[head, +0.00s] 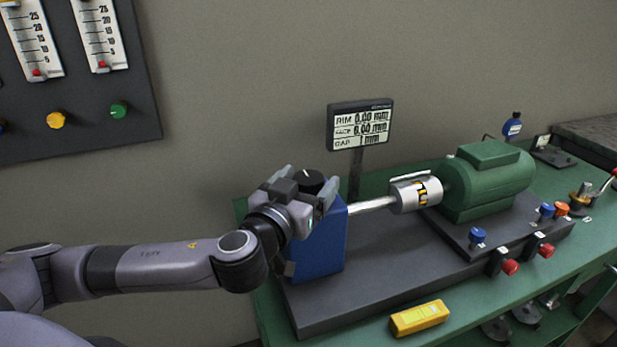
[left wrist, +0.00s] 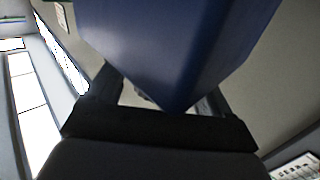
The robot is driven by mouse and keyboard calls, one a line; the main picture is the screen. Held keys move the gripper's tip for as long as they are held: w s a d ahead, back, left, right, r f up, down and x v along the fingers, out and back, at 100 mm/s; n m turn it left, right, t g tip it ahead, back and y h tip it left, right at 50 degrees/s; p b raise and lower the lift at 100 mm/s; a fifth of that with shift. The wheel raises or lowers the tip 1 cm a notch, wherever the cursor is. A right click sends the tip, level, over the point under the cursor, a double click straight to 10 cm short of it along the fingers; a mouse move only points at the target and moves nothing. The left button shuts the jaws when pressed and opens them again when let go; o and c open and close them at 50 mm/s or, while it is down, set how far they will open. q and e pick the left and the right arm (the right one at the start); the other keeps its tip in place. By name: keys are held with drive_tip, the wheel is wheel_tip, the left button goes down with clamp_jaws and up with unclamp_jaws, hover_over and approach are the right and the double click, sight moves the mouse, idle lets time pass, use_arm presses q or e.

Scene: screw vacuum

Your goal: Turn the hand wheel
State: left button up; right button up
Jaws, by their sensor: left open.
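A dark round knob with a pale mark, which looks like the hand wheel (head: 313,180), sits on top of the blue housing (head: 325,247) at the left end of the machine. My left gripper (head: 308,185) is open at the top of this housing, with its fingers on either side of the knob in the head view. I cannot tell whether they touch it. In the left wrist view the blue housing (left wrist: 175,45) fills the space ahead and between the two fingers (left wrist: 155,105); the knob cannot be made out there. My right gripper is not in view.
A shaft with a coupling (head: 415,194) joins the housing to a green motor (head: 490,178). A display (head: 360,126) stands behind it. A yellow box (head: 419,317) lies in front of the dark base. Red and blue knobs (head: 510,267) line the right side. A gauge panel (head: 75,80) hangs at left.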

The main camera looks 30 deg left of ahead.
use_arm(q)
drive_tip(key=shift+w, duration=0.35)
drive_tip(key=c, duration=1)
drive_tip(key=shift+o, duration=0.2)
drive_tip(key=shift+f+h, duration=0.1)
drive_tip(key=shift+h, duration=0.2)
